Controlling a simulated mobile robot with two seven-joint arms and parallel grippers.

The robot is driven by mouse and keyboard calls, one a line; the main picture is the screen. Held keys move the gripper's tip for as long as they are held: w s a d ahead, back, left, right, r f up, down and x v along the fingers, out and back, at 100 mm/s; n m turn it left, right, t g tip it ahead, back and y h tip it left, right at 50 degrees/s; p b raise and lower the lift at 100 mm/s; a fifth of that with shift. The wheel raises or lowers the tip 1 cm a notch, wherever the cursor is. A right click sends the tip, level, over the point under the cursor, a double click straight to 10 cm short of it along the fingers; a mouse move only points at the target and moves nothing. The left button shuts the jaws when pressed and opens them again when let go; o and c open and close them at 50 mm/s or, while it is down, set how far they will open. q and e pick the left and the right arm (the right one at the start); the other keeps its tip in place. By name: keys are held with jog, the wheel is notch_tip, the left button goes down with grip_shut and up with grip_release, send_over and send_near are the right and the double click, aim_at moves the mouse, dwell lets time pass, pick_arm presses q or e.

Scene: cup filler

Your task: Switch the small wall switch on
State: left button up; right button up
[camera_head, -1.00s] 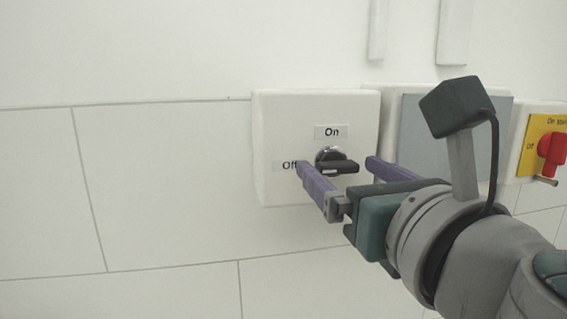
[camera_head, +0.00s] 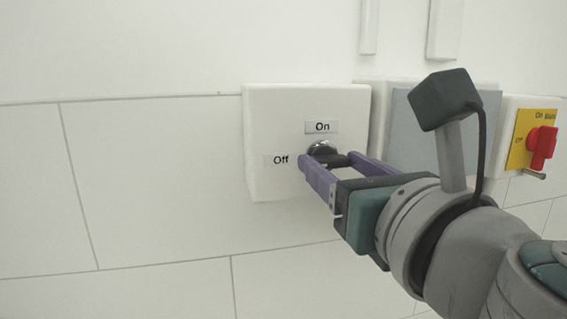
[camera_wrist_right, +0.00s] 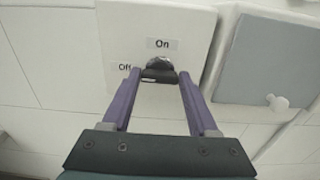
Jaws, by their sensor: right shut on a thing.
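The small wall switch is a black knob with a silver collar (camera_head: 322,149) on a white box (camera_head: 270,110). An "On" label (camera_head: 322,127) sits above it and an "Off" label (camera_head: 280,160) to its left. The knob's black handle lies about level, in line with "Off". My right gripper (camera_head: 330,161) has its two purple fingers on either side of the handle and is shut on it. The right wrist view shows the knob (camera_wrist_right: 160,66) between the fingertips (camera_wrist_right: 159,75). The fingers partly hide the handle. My left gripper is not in view.
A box with a grey panel (camera_head: 420,115) stands right of the switch box. Further right is a yellow plate (camera_head: 522,128) with a red rotary switch (camera_head: 541,146). Two pale vertical strips (camera_head: 445,30) run above. The tiled wall at left is clear.

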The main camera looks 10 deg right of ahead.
jog(key=m+b, duration=0.1)
jog(key=m, duration=0.3)
jog(key=shift+f+m, duration=0.1)
jog(key=shift+m, duration=0.2)
jog(key=m+b, duration=0.1)
jog(key=m, duration=0.3)
jog(key=shift+d+m, duration=0.1)
jog(key=shift+m, duration=0.2)
jog(key=m+b, duration=0.1)
jog(key=m, duration=0.3)
jog(key=shift+m, duration=0.3)
jog(key=shift+d+m+b, duration=0.1)
jog(key=shift+m+b, duration=0.4)
jog(key=shift+m, duration=1.6)
jog(key=o, duration=1.4)
jog(key=shift+f, duration=0.1)
